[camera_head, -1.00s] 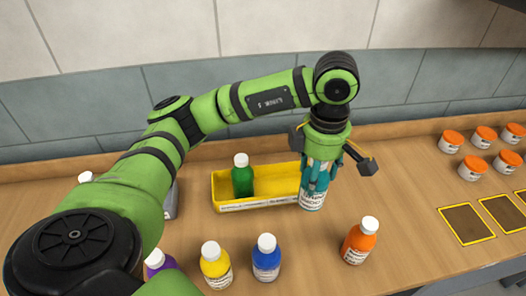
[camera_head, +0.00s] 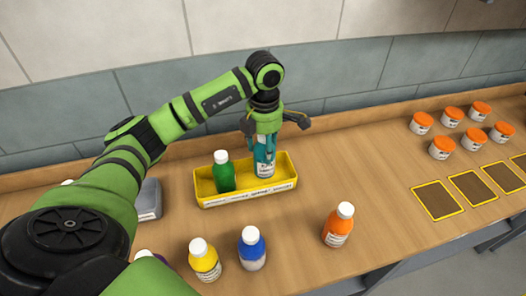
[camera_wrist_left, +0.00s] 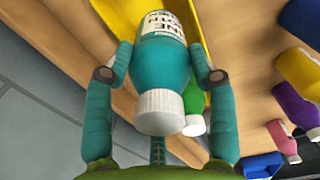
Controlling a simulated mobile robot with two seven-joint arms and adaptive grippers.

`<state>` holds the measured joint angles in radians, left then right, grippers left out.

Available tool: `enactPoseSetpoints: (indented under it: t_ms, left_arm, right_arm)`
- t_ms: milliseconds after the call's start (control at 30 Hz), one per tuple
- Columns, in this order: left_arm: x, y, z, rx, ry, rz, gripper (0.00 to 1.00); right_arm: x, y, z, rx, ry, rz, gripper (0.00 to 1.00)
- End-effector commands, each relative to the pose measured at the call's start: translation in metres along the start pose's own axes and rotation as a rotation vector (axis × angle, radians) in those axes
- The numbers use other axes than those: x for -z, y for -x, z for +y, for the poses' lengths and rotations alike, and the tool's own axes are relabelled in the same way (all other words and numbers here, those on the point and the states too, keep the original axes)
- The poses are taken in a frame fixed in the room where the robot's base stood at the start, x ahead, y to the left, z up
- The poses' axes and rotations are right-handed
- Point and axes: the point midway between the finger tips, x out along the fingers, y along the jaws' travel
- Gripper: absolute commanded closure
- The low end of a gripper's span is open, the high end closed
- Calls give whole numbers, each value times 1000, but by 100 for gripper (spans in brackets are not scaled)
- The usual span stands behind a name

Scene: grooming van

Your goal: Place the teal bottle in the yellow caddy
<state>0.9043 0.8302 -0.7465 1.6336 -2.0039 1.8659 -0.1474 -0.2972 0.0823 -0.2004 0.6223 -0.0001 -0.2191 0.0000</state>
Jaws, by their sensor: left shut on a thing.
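My left gripper (camera_head: 266,146) is shut on the teal bottle (camera_head: 264,167), with a finger on each side of it. The bottle is upright, and its lower part shows within the outline of the yellow caddy (camera_head: 245,195), at the right half. I cannot tell whether it touches the caddy floor. A green bottle (camera_head: 223,175) with a white cap stands in the caddy's left half. The left wrist view shows the teal bottle (camera_wrist_left: 166,66) between the fingers, its white cap toward the camera, and yellow caddy wall (camera_wrist_left: 130,14) beyond. My right gripper is not in view.
A yellow bottle (camera_head: 205,262), a blue bottle (camera_head: 252,251) and an orange bottle (camera_head: 338,227) stand in front of the caddy. A grey container (camera_head: 149,199) is left of it. Several orange-lidded jars (camera_head: 442,148) and dark yellow-edged squares (camera_head: 437,201) lie right.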

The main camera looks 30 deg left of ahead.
Motion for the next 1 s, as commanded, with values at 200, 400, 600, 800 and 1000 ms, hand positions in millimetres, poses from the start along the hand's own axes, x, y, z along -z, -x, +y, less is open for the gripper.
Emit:
enactPoseSetpoints:
  t_ms: [200,400,600,800,1000]
  left_arm:
    - [2,-18,3,3,0,2,87]
    - [1,-41,4,0,-1,-2,87]
    - [1,-43,4,-2,-2,-3,87]
    - [1,-47,4,-1,-2,-2,35]
    - [1,-46,4,-1,-2,-1,20]
  right_arm:
    - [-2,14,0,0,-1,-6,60]
    - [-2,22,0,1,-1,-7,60]
    - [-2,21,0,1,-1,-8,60]
    - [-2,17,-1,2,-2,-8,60]
    - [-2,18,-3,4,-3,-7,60]
